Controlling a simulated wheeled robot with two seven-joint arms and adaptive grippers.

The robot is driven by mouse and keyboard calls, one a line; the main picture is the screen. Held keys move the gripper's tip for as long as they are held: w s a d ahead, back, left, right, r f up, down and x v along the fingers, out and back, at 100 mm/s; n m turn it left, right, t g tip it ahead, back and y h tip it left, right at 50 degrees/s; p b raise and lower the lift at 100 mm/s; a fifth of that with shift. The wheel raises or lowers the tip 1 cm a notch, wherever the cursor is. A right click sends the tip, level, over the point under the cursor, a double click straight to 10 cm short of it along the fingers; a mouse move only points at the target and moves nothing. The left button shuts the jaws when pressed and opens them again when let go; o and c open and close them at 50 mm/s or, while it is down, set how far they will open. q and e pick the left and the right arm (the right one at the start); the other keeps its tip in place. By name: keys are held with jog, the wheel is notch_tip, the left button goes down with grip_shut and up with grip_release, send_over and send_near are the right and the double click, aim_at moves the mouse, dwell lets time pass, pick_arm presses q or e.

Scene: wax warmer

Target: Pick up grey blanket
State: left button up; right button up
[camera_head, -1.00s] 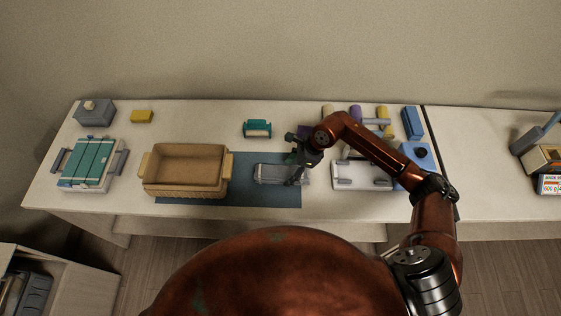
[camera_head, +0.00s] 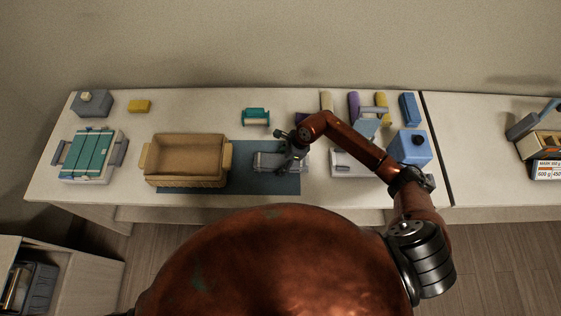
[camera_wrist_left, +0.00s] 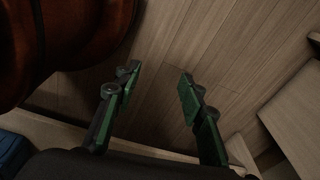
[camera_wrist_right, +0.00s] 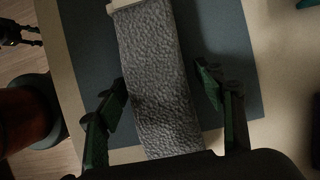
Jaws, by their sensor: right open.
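The grey blanket (camera_head: 265,160) is a folded, long bundle lying on the dark blue mat (camera_head: 230,181), right of the woven basket. In the right wrist view the blanket (camera_wrist_right: 155,60) shows a rough texture and a pale end at the top. My right gripper (camera_head: 292,161) is over the blanket's right end. In the right wrist view its green fingers (camera_wrist_right: 163,85) are open, one on each side of the blanket; I cannot tell whether they touch it. My left gripper (camera_wrist_left: 157,80) shows only in its wrist view, open and empty above the wooden floor.
The tan basket (camera_head: 186,160) stands left of the blanket. A teal item (camera_head: 256,117) lies behind it. A white tray (camera_head: 350,165) and a blue box (camera_head: 412,148) are to the right. A teal-topped case (camera_head: 88,155) is at far left. Bare table lies behind the basket.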

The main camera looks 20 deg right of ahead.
jog(key=c, duration=1.4)
pick_arm(q)
jog(key=shift+s, duration=0.55)
pick_arm(e)
jog(key=shift+c, duration=0.8)
